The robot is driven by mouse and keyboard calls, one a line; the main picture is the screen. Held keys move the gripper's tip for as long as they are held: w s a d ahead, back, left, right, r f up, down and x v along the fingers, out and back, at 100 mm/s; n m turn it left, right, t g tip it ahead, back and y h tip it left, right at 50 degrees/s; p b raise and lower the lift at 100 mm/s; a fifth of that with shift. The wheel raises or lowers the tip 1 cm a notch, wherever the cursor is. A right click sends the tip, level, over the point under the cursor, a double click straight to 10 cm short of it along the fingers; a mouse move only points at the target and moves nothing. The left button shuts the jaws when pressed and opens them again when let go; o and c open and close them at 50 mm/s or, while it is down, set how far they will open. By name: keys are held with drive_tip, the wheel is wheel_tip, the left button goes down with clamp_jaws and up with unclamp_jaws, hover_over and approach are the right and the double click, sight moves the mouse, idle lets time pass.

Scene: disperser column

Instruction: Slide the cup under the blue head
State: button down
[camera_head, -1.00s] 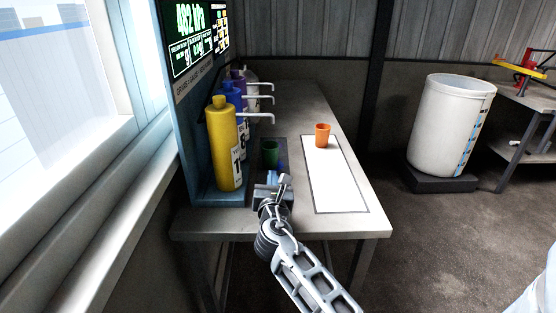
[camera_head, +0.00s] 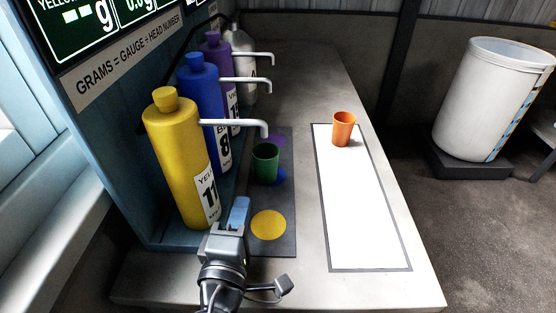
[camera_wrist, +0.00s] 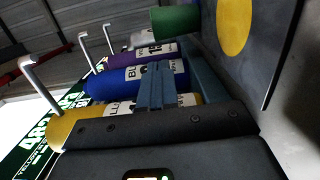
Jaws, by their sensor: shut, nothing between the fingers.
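A green cup (camera_head: 265,160) stands upright on the dark mat (camera_head: 279,222), left of and partly hiding the blue spot (camera_head: 279,176). It also shows in the wrist view (camera_wrist: 176,22). The blue bottle (camera_head: 198,105) stands between the yellow and purple bottles, with a white spout (camera_head: 240,80) reaching right. An orange cup (camera_head: 343,131) stands on the white panel (camera_head: 360,205) to the right. My gripper (camera_head: 238,212) is shut and empty, near the mat's front left, beside the yellow spot (camera_head: 268,225) and apart from the green cup.
The yellow bottle (camera_head: 178,150) stands close to the left of my gripper, and its spout (camera_head: 235,123) reaches right above the mat. The purple bottle (camera_head: 214,62) is farther back. The white panel is clear in front of the orange cup.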

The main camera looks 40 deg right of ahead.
sight(261, 162)
drive_tip(key=p+x, duration=0.2)
drive_tip(key=x, duration=0.8)
drive_tip(key=shift+d, duration=0.85)
